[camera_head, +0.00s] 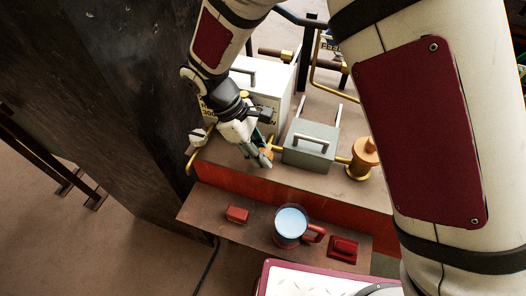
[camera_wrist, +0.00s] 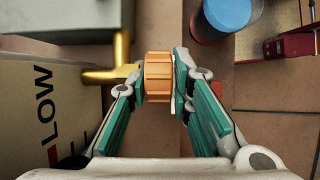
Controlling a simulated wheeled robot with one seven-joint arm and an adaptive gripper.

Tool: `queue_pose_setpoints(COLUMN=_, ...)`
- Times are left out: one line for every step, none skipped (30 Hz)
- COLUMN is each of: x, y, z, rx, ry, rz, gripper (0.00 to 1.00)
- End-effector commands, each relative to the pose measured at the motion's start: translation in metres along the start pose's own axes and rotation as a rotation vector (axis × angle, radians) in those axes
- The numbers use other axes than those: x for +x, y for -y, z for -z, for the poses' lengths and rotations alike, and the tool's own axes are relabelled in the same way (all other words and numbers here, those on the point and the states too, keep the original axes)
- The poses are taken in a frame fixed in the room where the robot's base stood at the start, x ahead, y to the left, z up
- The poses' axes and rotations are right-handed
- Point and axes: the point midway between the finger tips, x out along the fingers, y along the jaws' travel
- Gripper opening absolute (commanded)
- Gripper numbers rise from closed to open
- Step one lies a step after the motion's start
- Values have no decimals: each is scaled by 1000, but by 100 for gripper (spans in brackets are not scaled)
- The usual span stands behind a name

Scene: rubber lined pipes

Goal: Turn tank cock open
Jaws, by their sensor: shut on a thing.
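The tank cock is an orange ribbed knob (camera_wrist: 158,78) on a brass pipe (camera_wrist: 120,72) that joins the grey tank (camera_wrist: 70,20) in the wrist view. My gripper (camera_wrist: 160,88) is shut on the knob, with a green-padded finger on each side of it. In the head view, my gripper (camera_head: 263,156) reaches down at the left side of the grey-green tank (camera_head: 308,148). The knob is mostly hidden there by the fingers; only a bit of orange shows. I cannot tell the cock's open or closed position.
A pale box (camera_head: 262,78) stands behind my gripper. A copper-topped brass fitting (camera_head: 362,158) stands right of the tank. On the lower ledge are a red-handled mug with blue contents (camera_head: 291,222), a small red block (camera_head: 237,214) and a red item (camera_head: 343,248).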

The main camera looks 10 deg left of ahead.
Motion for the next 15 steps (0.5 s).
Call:
queue_pose_setpoints(x=1, y=-1, z=2, rx=-1, ry=14, rz=-1, gripper=0)
queue_pose_setpoints(x=1, y=-1, z=2, rx=0, ry=22, rz=-1, gripper=0)
queue_pose_setpoints(x=0, y=-1, z=2, rx=0, ry=30, rz=-1, gripper=0)
queue_pose_setpoints(x=0, y=-1, z=1, rx=0, ry=36, rz=-1, gripper=0)
queue_pose_setpoints(x=0, y=-1, z=1, rx=0, ry=41, rz=-1, gripper=0)
queue_pose_setpoints(x=0, y=-1, z=1, rx=0, ry=45, rz=-1, gripper=0)
queue_pose_setpoints(x=0, y=-1, z=1, rx=0, ry=48, rz=-1, gripper=0)
queue_pose_setpoints(x=0, y=-1, z=1, rx=0, ry=49, rz=-1, gripper=0)
queue_pose_setpoints(x=0, y=-1, z=1, rx=0, ry=51, rz=-1, gripper=0)
queue_pose_setpoints(x=0, y=-1, z=1, rx=0, ry=51, rz=-1, gripper=0)
queue_pose_setpoints(x=0, y=-1, z=1, rx=0, ry=52, rz=-1, gripper=0)
queue_pose_setpoints(x=0, y=-1, z=1, rx=0, ry=52, rz=-1, gripper=0)
queue_pose_setpoints(x=0, y=-1, z=1, rx=0, ry=52, rz=-1, gripper=0)
queue_pose_setpoints(x=0, y=-1, z=1, rx=0, ry=52, rz=-1, gripper=0)
queue_pose_setpoints(x=0, y=-1, z=1, rx=0, ry=52, rz=-1, gripper=0)
